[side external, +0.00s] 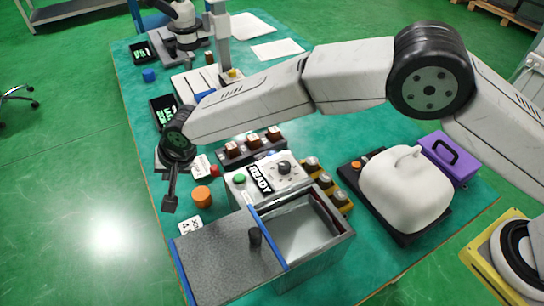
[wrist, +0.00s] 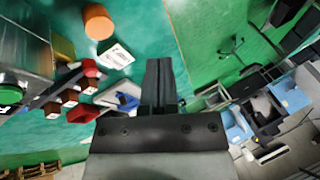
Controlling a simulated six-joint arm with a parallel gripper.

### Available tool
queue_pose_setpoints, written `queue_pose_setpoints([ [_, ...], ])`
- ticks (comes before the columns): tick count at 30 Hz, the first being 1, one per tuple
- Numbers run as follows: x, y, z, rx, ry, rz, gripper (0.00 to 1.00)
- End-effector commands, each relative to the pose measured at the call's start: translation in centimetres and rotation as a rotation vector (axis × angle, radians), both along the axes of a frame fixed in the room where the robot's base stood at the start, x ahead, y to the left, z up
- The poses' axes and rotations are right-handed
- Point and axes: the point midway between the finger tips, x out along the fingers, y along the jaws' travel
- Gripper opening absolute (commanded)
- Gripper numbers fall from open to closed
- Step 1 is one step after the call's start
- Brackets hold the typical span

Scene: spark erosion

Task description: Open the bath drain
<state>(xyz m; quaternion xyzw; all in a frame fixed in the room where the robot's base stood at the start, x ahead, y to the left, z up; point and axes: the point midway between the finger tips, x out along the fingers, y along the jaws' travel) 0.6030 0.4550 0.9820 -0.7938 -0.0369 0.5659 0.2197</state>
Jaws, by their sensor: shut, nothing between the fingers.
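The bath is a grey tank (side external: 335,237) at the front of the bench, with an open basin on its right. A flat grey cover (side external: 225,258) with blue edging lies over its left part. A dark upright knob (side external: 255,237) stands at the cover's inner edge; I cannot tell whether it belongs to the drain. No part is clearly marked as the drain. My gripper (side external: 169,208) hangs at the bench's left edge, left of the bath and apart from it. Its fingers are together and empty, also in the wrist view (wrist: 159,64).
A control box with a READY label (side external: 260,181) stands behind the bath. A white rounded cover (side external: 405,190) and a purple box (side external: 450,159) stand on the right.

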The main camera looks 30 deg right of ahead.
Motion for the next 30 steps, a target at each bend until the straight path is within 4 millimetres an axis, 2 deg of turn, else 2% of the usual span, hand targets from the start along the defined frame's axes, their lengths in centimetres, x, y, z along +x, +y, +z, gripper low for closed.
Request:
queue_pose_setpoints([
  [6, -0.5, -4.3, -0.4, -0.205, 0.023, -0.024, 0.0],
  [13, -0.5, -7.7, -0.2, -0.359, 0.015, -0.062, 0.0],
  [18, -0.4, -8.8, 0.0, -0.406, 0.008, -0.076, 0.0],
  [30, -0.4, -8.9, 0.0, -0.412, 0.007, -0.077, 0.0],
])
